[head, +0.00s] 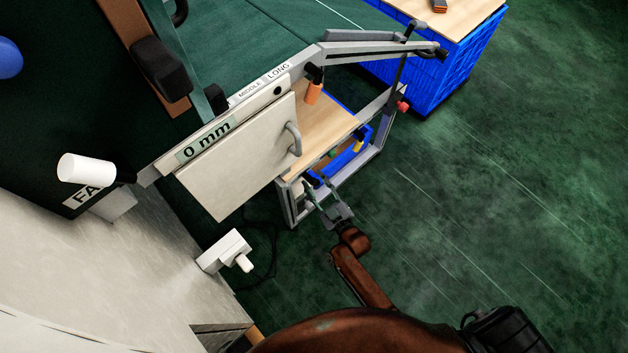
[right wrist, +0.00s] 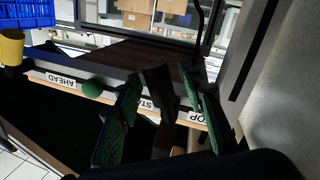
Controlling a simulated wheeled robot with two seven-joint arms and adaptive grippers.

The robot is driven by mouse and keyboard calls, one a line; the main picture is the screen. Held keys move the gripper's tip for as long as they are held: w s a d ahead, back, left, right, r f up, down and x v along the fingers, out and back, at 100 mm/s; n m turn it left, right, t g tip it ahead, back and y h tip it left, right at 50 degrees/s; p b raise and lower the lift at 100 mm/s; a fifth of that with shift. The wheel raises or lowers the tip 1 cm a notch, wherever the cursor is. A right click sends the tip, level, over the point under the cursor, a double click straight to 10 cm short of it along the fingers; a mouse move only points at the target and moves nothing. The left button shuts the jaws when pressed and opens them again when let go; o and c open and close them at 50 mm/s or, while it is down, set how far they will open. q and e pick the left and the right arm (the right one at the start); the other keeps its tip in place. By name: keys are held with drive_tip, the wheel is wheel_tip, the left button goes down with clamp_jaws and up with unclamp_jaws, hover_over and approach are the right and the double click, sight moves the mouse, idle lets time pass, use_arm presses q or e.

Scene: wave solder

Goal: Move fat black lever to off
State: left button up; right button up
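In the right wrist view a thick dark lever (right wrist: 158,82) stands between the green-padded fingers of my right gripper (right wrist: 162,108). White labels reading "STA" and "OP", both partly covered, lie on the edge behind it. The fingers are spread apart with the lever between them; I cannot tell whether either one touches it. In the head view my right gripper (head: 322,192) is at the near end of the wood-topped machine frame, and the lever there is too small to make out clearly. My left gripper is not in view.
A green ball knob (right wrist: 91,88) and a yellow knob (right wrist: 11,47) sit left of the lever, by an "AHEAD" label. A grey panel (right wrist: 284,95) stands close on the right. A blue crate (head: 425,75) stands at the back. The green floor (head: 500,200) at right is clear.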

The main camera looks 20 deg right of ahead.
drive_tip(key=shift+c, duration=0.7)
clamp_jaws()
